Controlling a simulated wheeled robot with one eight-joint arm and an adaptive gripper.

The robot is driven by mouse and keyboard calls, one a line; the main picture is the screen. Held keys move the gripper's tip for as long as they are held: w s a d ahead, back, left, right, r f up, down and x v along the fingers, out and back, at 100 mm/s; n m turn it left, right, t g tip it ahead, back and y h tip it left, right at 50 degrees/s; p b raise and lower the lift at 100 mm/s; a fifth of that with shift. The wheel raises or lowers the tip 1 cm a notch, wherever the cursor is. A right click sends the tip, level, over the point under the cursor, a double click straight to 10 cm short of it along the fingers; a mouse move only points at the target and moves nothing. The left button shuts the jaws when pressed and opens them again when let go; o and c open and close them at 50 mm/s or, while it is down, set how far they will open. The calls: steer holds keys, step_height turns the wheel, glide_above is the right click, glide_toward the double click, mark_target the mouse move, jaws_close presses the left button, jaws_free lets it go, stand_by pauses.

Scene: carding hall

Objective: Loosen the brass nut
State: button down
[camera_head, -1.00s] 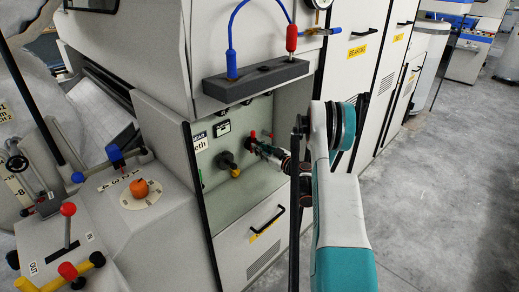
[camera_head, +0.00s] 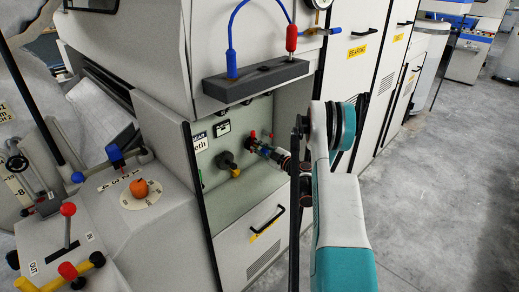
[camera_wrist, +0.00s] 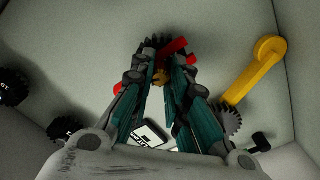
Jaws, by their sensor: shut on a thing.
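The brass nut (camera_wrist: 161,77) shows as a small yellow-gold piece between my fingertips in the wrist view. My gripper (camera_wrist: 163,72) is shut on it, one teal-lined finger on each side. The fingers hide most of the nut. Red handle parts and a dark toothed wheel (camera_wrist: 158,42) show just beyond the fingertips. In the head view my gripper (camera_head: 254,146) reaches into the open recess of the grey cabinet, close to the red handles. The nut is too small to make out there.
A yellow lever (camera_wrist: 255,72) stands to the right of my gripper in the wrist view. Black knobs (camera_wrist: 12,88) are at the left. In the head view a dark knob with a yellow handle (camera_head: 228,162) sits left of my gripper. The recess walls are close around.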

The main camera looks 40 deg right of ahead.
steer(key=shift+f, duration=0.15)
steer(key=c, duration=1.5)
jaws_free()
steer(key=s, duration=0.8)
steer(key=s+d, duration=0.1)
steer(key=s, duration=0.3)
